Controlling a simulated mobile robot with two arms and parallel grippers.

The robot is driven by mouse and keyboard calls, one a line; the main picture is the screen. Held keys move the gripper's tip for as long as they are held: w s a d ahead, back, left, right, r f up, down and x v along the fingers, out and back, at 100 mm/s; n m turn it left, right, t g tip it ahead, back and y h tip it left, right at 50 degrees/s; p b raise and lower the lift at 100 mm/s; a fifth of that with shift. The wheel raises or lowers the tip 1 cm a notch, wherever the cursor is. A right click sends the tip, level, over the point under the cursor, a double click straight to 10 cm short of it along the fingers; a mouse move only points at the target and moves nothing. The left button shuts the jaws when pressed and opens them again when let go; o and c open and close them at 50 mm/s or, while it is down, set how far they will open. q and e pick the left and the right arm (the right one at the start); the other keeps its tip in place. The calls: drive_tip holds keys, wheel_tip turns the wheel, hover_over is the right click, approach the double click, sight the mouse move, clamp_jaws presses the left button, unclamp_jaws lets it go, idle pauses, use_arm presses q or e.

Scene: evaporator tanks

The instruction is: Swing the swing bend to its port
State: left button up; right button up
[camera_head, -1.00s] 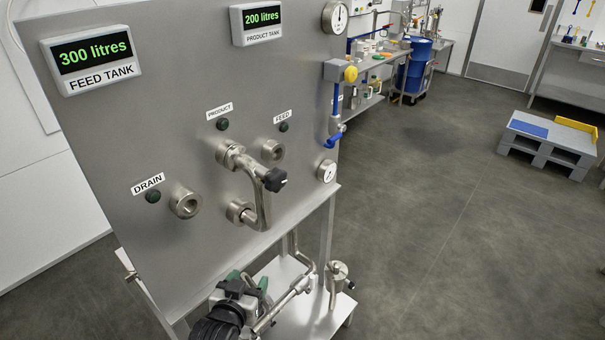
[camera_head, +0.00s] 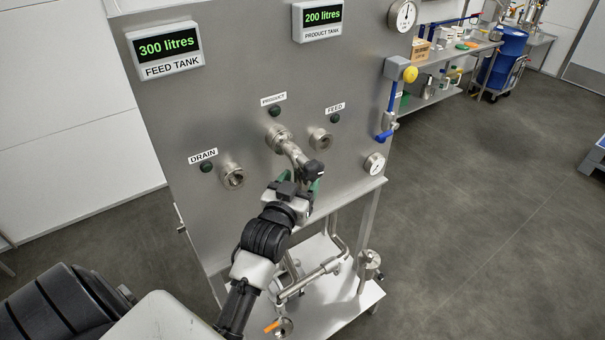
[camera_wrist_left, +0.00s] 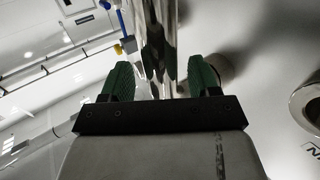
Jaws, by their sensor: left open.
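The swing bend (camera_head: 290,150) is a shiny steel pipe on the panel, its upper end at the port labelled PRODUCT. Its black knob (camera_head: 314,168) faces outward. My left gripper (camera_head: 299,186) is in front of its lower part and hides the pipe's lower end. In the left wrist view, the bend's pipe (camera_wrist_left: 158,50) runs between the two green fingertips (camera_wrist_left: 160,78), which are open and spaced on either side of it. The FEED port (camera_head: 320,139) is to the right and the DRAIN port (camera_head: 232,176) to the left; both look uncovered. My right gripper is not in view.
The steel panel (camera_head: 245,65) carries a feed tank display (camera_head: 166,50) reading 300 litres and a product tank display (camera_head: 320,18) reading 200 litres. A blue-handled valve (camera_head: 391,120) is at its right edge. Piping stands on the shelf (camera_head: 325,312) below. Floor to the right is clear.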

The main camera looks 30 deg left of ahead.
use_arm(q)
drive_tip(key=shift+w+a, duration=0.25)
drive_tip(key=shift+w, duration=0.5)
drive_tip(key=shift+c, duration=0.4)
clamp_jaws()
